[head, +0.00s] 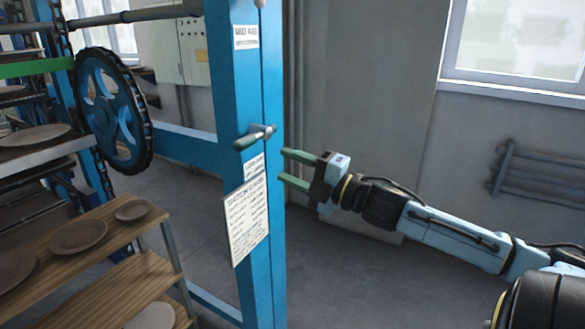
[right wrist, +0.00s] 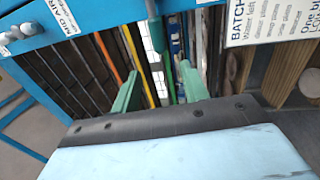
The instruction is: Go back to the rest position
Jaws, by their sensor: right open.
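My right gripper (head: 283,167) reaches in from the right in the head view. Its two green fingers are apart, with nothing seen between them, and they point at the blue post (head: 262,90) of the dryer frame. A grey lever handle (head: 255,137) sits on that post, just left of and above the fingertips. I cannot tell the exact gap. In the right wrist view the open green fingers (right wrist: 158,88) also show, with a grey handle (right wrist: 18,34) on a blue bar at the upper left. My left gripper is not in view.
A printed sheet (head: 246,220) hangs on the blue post. A wooden rack (head: 110,222) with several brown plates stands at the left, below a blue toothed wheel (head: 114,110). A wall rail (head: 540,178) is at the right. The floor between post and wall looks clear.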

